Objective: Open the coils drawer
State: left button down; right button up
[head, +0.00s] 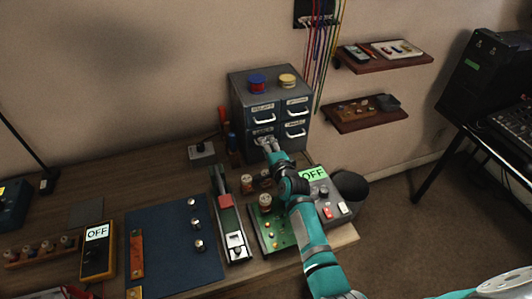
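A grey metal drawer cabinet (238,91) stands on the workbench against the wall. Its front has two columns of labelled drawers with pale handles; the labels are too small to read surely, so I cannot tell which says coils. The drawers that show look shut. My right gripper (267,142) is at the lower left drawer, over its handle area, and hides that handle. Whether its fingers are open or closed on the handle is too small to tell. My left gripper is not in view.
A green circuit board (272,237), a device reading OFF (328,191) and small coils lie under or beside my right arm. Cables hang right of the cabinet. The blue mat (165,250) is partly clear.

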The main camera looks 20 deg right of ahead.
jog(key=shift+w, duration=0.5)
grip_shut()
jog(key=shift+s, duration=0.15)
